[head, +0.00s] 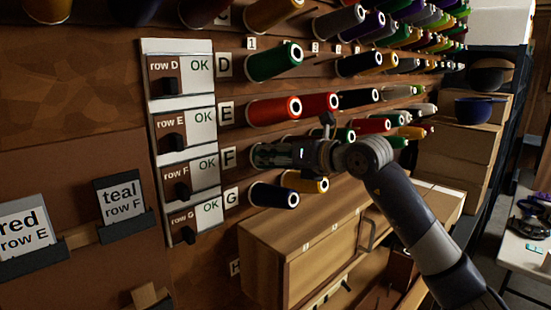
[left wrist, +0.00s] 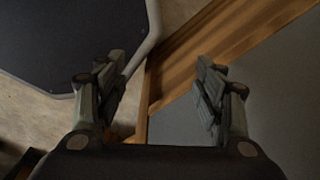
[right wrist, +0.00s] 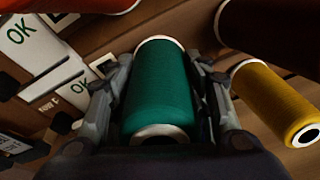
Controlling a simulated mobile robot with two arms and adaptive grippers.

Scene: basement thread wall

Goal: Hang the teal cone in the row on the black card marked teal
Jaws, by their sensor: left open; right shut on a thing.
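The black card marked teal (head: 121,200) reads "teal row F" and stands in a holder on the wall at left. My right gripper (head: 290,155) is shut on a teal cone (right wrist: 160,95), at the near end of row F beside the letter F (head: 229,158). In the head view the gripper covers part of the cone. In the right wrist view the cone lies lengthwise between both fingers. Whether a peg runs inside it is hidden. My left gripper (left wrist: 160,85) is open and empty, away from the wall.
A red cone (head: 274,109) hangs above in row E, a navy cone (head: 274,195) below in row G, with a yellow cone (right wrist: 280,105) close by. Row plates marked OK (head: 205,165) stand at left. A wooden cabinet (head: 300,240) is below.

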